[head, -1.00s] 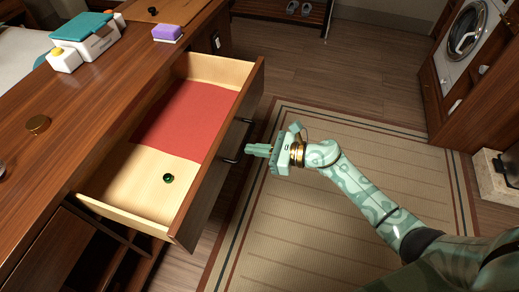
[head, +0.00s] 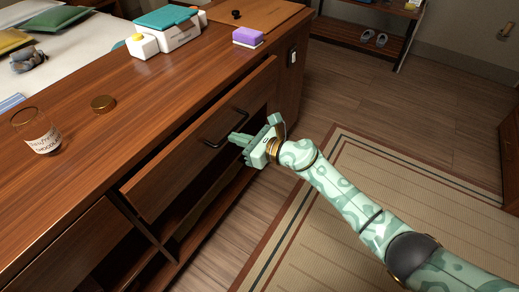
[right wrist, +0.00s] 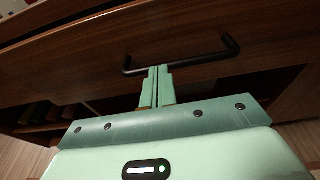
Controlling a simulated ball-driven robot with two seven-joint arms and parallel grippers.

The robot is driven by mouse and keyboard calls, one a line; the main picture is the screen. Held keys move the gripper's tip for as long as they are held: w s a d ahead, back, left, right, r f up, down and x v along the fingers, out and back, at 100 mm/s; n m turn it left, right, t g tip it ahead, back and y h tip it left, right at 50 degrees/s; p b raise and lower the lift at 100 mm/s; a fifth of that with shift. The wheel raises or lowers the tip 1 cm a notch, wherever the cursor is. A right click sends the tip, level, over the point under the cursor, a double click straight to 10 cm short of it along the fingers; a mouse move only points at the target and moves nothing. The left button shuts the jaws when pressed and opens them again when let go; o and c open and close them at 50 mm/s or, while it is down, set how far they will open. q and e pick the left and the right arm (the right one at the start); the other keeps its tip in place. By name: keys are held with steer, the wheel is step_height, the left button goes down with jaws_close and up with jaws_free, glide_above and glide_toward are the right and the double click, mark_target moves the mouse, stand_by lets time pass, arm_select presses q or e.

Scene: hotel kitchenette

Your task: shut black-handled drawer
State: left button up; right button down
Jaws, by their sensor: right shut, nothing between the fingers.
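The wooden drawer (head: 185,160) has its front close to the cabinet. Its top edge still stands slightly out from the counter, and its inside is hidden. Its black bar handle (head: 226,127) is on the front and also shows in the right wrist view (right wrist: 190,62). My right gripper (head: 234,137) is shut and empty, its fingers pointing at the drawer front by the handle. In the right wrist view its fingertips (right wrist: 159,69) overlap the handle bar; I cannot tell whether they touch it or the front. My left gripper is out of view.
On the wooden counter (head: 130,110) stand a glass jar (head: 38,132), a round brown lid (head: 103,103), a white box with teal lid (head: 168,25) and a purple sponge (head: 248,37). Open shelving lies below the drawer. The rug (head: 370,185) is clear.

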steer(key=x, duration=0.1)
steer(key=b+x, duration=0.1)
steer(key=x, duration=0.1)
steer(key=shift+w+a+r, duration=0.1)
steer(key=shift+a+r, duration=0.05)
steer(key=shift+r, duration=0.05)
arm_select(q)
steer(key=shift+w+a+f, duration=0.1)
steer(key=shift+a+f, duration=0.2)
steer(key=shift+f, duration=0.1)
arm_select(e)
steer(key=shift+w+a+r, duration=0.1)
steer(key=shift+r, duration=0.2)
